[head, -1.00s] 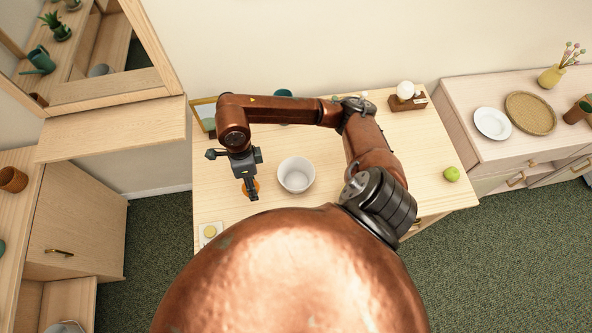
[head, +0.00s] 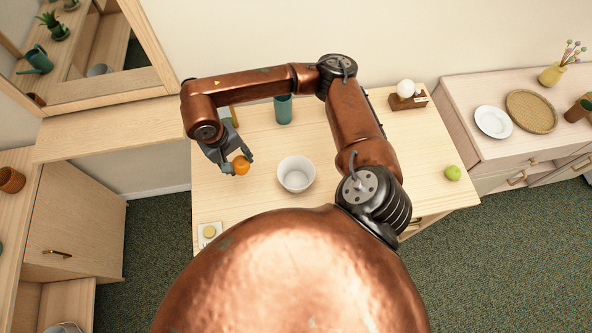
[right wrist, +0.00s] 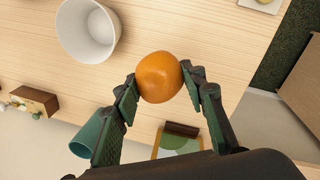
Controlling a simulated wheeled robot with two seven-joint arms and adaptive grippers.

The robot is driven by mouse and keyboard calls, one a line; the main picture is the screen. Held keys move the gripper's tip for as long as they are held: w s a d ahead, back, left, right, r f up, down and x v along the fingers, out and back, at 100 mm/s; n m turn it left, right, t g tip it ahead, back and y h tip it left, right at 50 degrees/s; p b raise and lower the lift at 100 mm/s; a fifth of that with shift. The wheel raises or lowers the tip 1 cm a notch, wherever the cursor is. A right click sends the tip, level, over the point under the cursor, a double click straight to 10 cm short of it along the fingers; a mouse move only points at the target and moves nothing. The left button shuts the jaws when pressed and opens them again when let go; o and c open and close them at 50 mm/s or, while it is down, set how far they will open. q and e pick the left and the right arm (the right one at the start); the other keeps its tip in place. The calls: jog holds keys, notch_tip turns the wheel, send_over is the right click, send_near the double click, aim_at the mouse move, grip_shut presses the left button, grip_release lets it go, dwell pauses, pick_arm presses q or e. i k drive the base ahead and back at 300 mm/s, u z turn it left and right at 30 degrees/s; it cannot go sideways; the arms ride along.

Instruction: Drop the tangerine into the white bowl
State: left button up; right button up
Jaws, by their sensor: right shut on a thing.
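The orange tangerine (head: 241,165) is held between the fingertips of my right gripper (head: 236,163), above the table and left of the bowl. In the right wrist view the tangerine (right wrist: 160,77) sits between both finger pads of the gripper (right wrist: 162,82). The white bowl (head: 297,187) stands upright and looks empty on the table. It also shows at the upper left of the right wrist view (right wrist: 110,50). My left gripper is not in view.
Table around the bowl is clear.

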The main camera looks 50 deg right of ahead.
aim_at(295, 187)
jog(key=z, duration=1.6)
